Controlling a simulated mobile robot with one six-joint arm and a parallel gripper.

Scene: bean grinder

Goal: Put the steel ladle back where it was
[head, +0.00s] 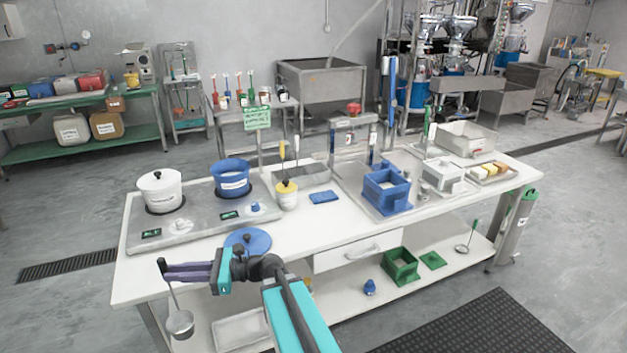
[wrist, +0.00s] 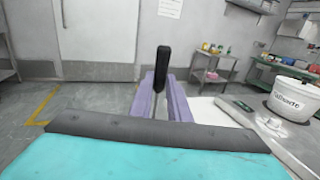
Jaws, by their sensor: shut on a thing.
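My gripper (head: 168,272) has purple fingers and is shut on the black handle of the steel ladle (head: 180,324). The ladle hangs bowl down by the table's front left corner, its bowl below the tabletop level in the picture. In the wrist view, the black handle end (wrist: 161,62) sticks up between the purple fingers (wrist: 161,98); the bowl is hidden there. Another ladle with a green handle (head: 463,248) stands at the right end of the lower shelf.
The white table (head: 130,283) carries a white pot (head: 160,190) and a blue pot (head: 232,180) on a steel hob. A blue lid (head: 247,241) lies near the front edge, close to my arm. A blue box (head: 386,190) stands right of centre. The table's front left corner is bare.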

